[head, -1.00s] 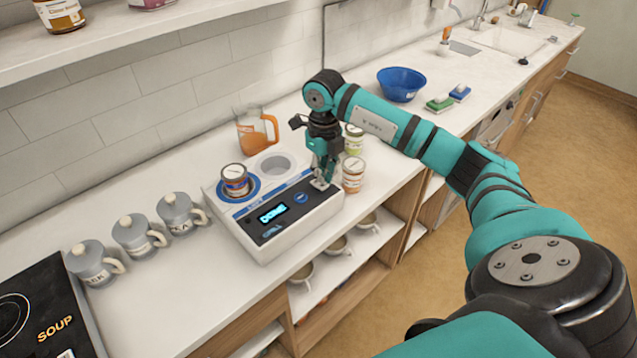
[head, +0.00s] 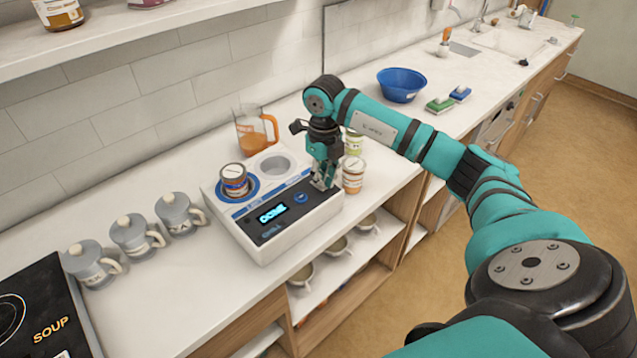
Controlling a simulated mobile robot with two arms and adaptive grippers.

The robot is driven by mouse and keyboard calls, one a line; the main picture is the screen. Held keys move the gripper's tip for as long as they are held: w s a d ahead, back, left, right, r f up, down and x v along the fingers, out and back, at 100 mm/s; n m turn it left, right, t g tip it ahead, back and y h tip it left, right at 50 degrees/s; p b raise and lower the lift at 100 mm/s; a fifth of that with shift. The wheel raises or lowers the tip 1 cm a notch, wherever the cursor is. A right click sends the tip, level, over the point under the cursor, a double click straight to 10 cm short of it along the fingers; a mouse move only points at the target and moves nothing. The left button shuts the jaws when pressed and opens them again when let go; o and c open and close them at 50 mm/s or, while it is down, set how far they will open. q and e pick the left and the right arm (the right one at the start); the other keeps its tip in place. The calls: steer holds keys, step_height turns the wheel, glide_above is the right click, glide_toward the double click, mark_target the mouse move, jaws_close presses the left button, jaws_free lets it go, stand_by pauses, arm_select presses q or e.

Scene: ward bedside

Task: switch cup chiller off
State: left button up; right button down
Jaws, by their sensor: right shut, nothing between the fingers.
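The cup chiller (head: 262,247) is a white box with a dark front panel on the counter. Its display (head: 272,213) is lit and reads what looks like "DONE". A blue button (head: 301,198) sits to the right of the display. A jar (head: 234,180) stands in its left well, ringed in blue; the other well (head: 273,166) is empty. My right gripper (head: 321,184) is shut and empty, pointing down at the right end of the panel. It hides that part of the panel, and I cannot tell whether it touches. My left gripper is not in view.
An orange-based jug (head: 256,130) stands behind the chiller. Jars (head: 353,175) stand close to the right of my gripper. Several grey lidded pots (head: 134,236) are to the left. A blue bowl (head: 401,85) and sponges are farther right. Cups sit on the shelf below.

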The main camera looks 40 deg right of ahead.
steer(key=shift+f, duration=0.2)
steer(key=shift+r, duration=0.1)
steer(key=shift+r+p, duration=2.4)
steer(key=shift+r, duration=1.1)
